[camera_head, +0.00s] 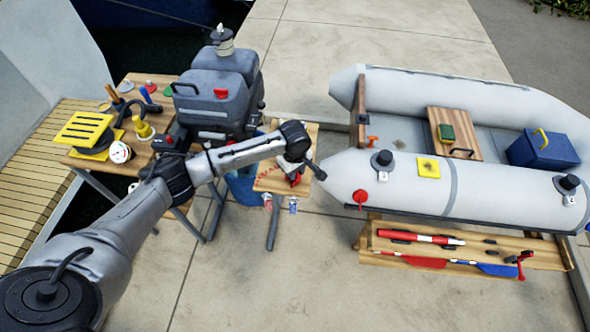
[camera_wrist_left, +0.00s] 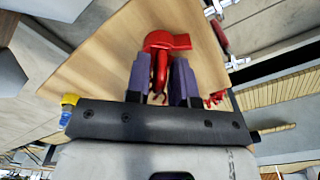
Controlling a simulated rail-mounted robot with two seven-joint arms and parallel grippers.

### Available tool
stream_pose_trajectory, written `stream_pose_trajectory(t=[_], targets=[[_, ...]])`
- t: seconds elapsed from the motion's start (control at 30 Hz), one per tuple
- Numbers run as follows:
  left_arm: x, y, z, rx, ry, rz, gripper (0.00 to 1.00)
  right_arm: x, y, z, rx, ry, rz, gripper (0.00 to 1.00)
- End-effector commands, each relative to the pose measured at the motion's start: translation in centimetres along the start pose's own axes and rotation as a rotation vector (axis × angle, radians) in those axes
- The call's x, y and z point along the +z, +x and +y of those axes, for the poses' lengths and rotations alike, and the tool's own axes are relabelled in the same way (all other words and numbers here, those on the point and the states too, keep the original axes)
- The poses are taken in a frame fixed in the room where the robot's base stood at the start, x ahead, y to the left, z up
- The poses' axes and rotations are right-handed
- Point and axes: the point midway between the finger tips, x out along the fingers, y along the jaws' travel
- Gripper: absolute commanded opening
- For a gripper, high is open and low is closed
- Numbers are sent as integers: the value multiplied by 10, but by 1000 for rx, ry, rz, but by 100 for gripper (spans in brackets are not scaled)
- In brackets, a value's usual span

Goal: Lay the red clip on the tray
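A red clip (camera_wrist_left: 163,62) shows in the wrist view, with a broad rounded head and a narrow part running back between the fingers of my left gripper (camera_wrist_left: 160,78). It is against a pale wooden board. In the head view my left gripper (camera_head: 296,178) is low over the small wooden board (camera_head: 268,183) beside the outboard motor, with a bit of red showing at its fingers. The fingers are on both sides of the clip's narrow part; whether they press on it is unclear. I cannot clearly identify a tray. My right gripper is not in view.
A grey outboard motor (camera_head: 215,90) stands close behind my left arm. A wooden table (camera_head: 150,151) with a yellow slatted piece (camera_head: 84,130) is at left. A grey inflatable boat (camera_head: 330,172) lies right, with a low wooden bench (camera_head: 385,246) holding red and blue items before it.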

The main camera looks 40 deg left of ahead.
Motion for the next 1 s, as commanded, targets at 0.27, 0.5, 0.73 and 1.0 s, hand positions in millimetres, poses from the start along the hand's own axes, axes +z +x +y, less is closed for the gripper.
stream_pose_trajectory(t=[0.27, 0.5, 0.73, 1.0], targets=[[0, 0, 0, -1, 0, 0, 42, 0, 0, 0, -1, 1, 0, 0], [0, -5, 0, 1, 0, 1, 42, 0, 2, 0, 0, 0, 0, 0], [0, -41, 0, 2, 1, 0, 42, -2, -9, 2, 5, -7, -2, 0], [0, -90, 0, 1, 0, 0, 42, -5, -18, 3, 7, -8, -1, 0]])
